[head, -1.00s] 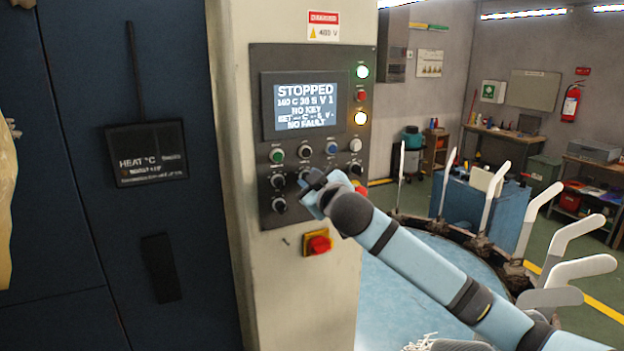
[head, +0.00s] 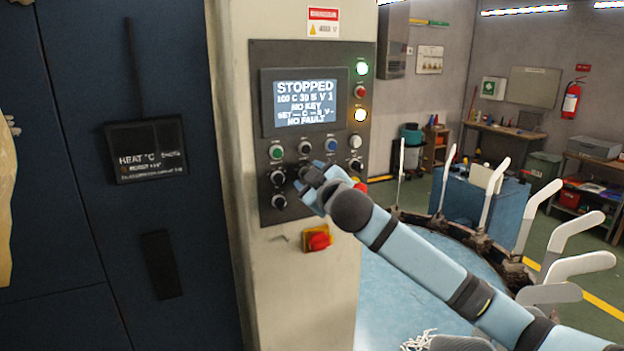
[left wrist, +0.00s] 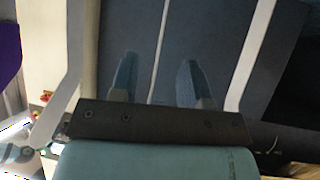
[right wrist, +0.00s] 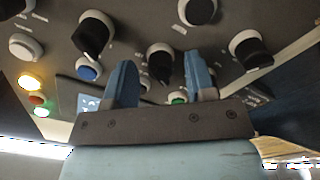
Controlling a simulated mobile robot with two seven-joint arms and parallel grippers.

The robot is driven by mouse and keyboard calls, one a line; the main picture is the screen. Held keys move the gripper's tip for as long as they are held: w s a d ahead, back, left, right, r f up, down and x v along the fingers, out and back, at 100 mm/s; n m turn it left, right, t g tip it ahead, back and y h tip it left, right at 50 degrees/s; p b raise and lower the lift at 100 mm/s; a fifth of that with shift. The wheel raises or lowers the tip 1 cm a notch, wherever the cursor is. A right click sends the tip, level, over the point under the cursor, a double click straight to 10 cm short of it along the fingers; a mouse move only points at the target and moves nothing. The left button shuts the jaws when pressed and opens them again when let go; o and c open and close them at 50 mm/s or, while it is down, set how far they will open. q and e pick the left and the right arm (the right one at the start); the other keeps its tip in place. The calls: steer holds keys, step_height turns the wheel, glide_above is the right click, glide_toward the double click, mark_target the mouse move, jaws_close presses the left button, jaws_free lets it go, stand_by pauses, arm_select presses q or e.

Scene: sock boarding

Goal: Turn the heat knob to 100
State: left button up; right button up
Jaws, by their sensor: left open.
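The dark control panel (head: 363,140) stands on a cream column, with a lit screen (head: 304,101). Knob labels are too blurred to read. My left gripper (left wrist: 156,78) is open and empty; it is outside the head view.
Other black knobs (head: 278,201) and coloured buttons crowd around the right gripper. A red and yellow switch (head: 318,240) sits below the panel. White sock forms (head: 572,268) ring a blue round table at right.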

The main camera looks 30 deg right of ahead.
steer(key=s+b, duration=0.4)
steer(key=s, duration=0.9)
steer(key=shift+s+a, duration=0.4)
